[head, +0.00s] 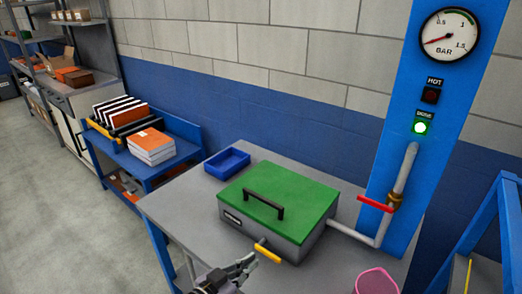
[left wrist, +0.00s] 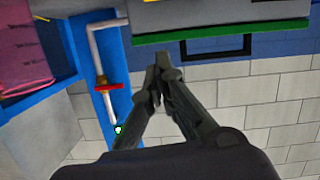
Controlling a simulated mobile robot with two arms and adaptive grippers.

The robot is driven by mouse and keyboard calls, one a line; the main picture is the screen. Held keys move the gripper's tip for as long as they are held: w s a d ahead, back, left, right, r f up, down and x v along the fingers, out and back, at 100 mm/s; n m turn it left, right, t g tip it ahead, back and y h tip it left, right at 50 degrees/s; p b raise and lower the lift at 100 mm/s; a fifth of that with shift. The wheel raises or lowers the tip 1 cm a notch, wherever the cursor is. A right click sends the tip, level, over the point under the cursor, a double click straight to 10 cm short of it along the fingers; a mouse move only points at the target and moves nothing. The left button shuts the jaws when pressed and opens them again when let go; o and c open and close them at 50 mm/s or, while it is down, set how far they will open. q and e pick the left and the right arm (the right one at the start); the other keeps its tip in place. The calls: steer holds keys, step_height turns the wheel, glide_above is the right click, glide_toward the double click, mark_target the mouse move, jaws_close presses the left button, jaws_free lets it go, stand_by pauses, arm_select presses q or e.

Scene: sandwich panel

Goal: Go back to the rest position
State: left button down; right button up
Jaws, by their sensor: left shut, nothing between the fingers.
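My left gripper (head: 250,262) is in the lower middle of the head view, in front of the grey box's yellow-handled lever. Its fingers are shut and empty. In the left wrist view the fingertips (left wrist: 164,66) come together below the box's green edge (left wrist: 222,34) with nothing between them. The box with the green lid (head: 283,205) stands on the grey table, its lid down and its black handle on top. The yellow handle (head: 267,253) sticks out at its front. My right gripper is in neither view.
A blue panel carries a pressure gauge (head: 450,35), a lit green lamp (head: 420,127) and a red valve handle (head: 375,203) on a pipe. A small blue tray (head: 227,164) and a pink container (head: 376,281) stand on the table (head: 165,207). Shelves line the left.

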arm_select(q)
steer(key=s+a+f+n+g+y, duration=0.1)
steer(key=s+a+f+g+y, duration=0.2)
steer(key=s+a, duration=0.35)
steer(key=s+a+f+n+g+y, duration=0.2)
steer(key=s+a+g+y, duration=0.15)
steer(key=s, duration=0.65)
steer(key=s+a+f+n+g+y, duration=0.1)
steer(key=s+a+f+g+y, duration=0.15)
steer(key=s+a, duration=0.45)
steer(key=s+d+f+g, duration=0.1)
steer(key=s+f, duration=0.1)
steer(key=f, duration=1.2)
steer(key=s+f, duration=0.2)
steer(key=f, duration=1.3)
steer(key=s+a+f+g, duration=0.1)
steer(key=s+a+f, duration=0.2)
steer(key=s+f, duration=1.1)
steer(key=shift+s, duration=0.75)
steer(key=c, duration=2.3)
jaws_free()
